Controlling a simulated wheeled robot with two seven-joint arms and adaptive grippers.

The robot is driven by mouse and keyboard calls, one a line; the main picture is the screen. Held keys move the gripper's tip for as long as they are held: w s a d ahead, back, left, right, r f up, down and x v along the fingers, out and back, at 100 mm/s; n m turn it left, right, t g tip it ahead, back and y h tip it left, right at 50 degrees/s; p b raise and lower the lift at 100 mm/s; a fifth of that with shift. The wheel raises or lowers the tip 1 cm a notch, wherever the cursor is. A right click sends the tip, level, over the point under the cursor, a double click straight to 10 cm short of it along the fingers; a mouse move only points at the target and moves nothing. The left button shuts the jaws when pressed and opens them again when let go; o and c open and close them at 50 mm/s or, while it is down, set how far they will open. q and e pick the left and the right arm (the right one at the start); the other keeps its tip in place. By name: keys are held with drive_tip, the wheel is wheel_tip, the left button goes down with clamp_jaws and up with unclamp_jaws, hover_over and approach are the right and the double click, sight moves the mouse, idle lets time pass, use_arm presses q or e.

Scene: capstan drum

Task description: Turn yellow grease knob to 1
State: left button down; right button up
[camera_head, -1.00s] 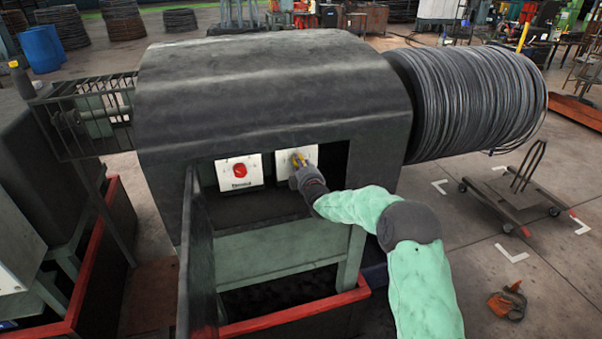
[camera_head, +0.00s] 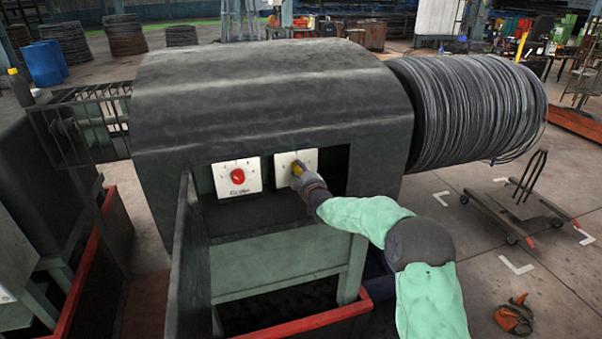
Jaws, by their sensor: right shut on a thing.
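The yellow grease knob (camera_head: 297,168) sits on the right white dial panel (camera_head: 309,156) in the recess of the dark machine housing. My right gripper (camera_head: 299,173) is at the front of this panel, shut on the yellow knob. The gripper covers the panel's lower part and much of the knob, so the number it points to cannot be read. The left panel (camera_head: 250,184) carries a red knob (camera_head: 238,176) with small marks around it. My left gripper is not in view.
The dark housing (camera_head: 270,90) overhangs the panels. An open dark door (camera_head: 187,260) stands left of the recess. A wire coil (camera_head: 480,105) juts out at right. A wheeled cart (camera_head: 505,210) and an orange tool (camera_head: 514,316) are on the floor at right.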

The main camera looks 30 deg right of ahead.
drive_tip(key=shift+a, duration=0.1)
drive_tip(key=o, duration=1.1)
drive_tip(key=shift+o, duration=0.2)
